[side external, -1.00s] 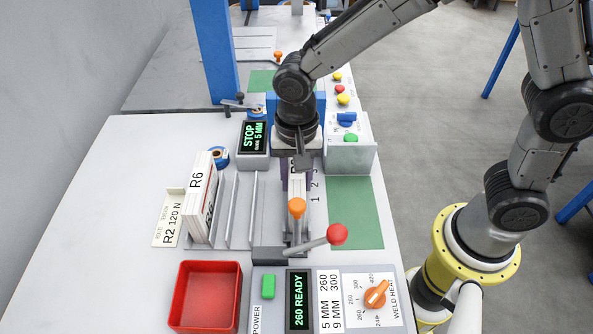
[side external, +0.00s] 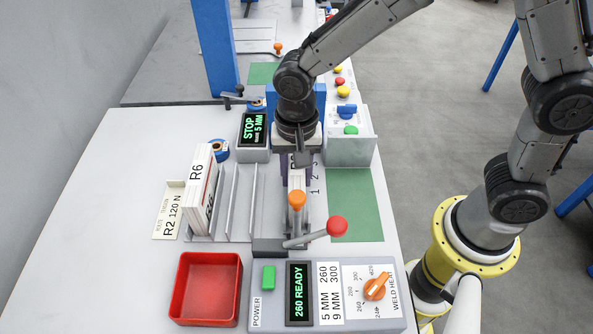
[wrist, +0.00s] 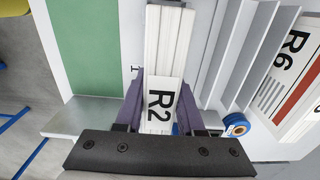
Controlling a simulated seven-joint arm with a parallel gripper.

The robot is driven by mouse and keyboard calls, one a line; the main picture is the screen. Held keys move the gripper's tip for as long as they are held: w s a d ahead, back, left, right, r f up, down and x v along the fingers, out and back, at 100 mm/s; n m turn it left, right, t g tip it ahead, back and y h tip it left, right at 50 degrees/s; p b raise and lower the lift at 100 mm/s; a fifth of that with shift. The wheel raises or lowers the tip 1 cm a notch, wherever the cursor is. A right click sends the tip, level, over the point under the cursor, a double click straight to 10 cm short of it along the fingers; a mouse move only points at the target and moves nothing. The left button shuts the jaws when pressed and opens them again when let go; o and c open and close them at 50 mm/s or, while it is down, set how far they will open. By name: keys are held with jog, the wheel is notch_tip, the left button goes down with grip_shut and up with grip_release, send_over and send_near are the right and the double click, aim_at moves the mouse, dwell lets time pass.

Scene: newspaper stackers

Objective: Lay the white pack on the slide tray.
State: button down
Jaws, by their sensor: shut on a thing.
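The white pack marked R2 (wrist: 160,105) is in the wrist view, between the purple fingers of my gripper (wrist: 161,100). My gripper is shut on it. My wrist hides most of the pack there.
White packs marked R6 (side external: 200,175) stand in a metal rack (side external: 235,205) at the left. A red-knobbed lever (side external: 337,225), a red bin (side external: 206,290) and a control panel (side external: 375,300) are in front. A green mat (side external: 352,205) lies clear at the right.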

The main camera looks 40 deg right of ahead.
jog(key=shift+f, duration=0.15)
jog(key=shift+c, duration=2.2)
grip_release()
notch_tip(320, 180, up, 14)
jog(key=shift+w+d+f, duration=0.1)
jog(key=shift+f, duration=0.05)
jog(key=s+d+r+m+t, duration=0.1)
jog(key=s+d+r+t, duration=0.1)
jog(key=s+d+r, duration=0.3)
jog(key=d+r+t, duration=0.1)
jog(key=d+r, duration=0.2)
jog(key=d, duration=0.4)
jog(key=s+d+f+n+t, duration=0.1)
jog(key=s+d+f+n, duration=0.1)
jog(key=s+n, duration=0.3)
jog(key=s+d+f+n+t, duration=0.1)
jog(key=s+d+f+n, duration=0.2)
jog(key=s+n, duration=0.2)
jog(key=shift+s+d+f+t, duration=0.25)
jog(key=shift+s+f+t, duration=0.05)
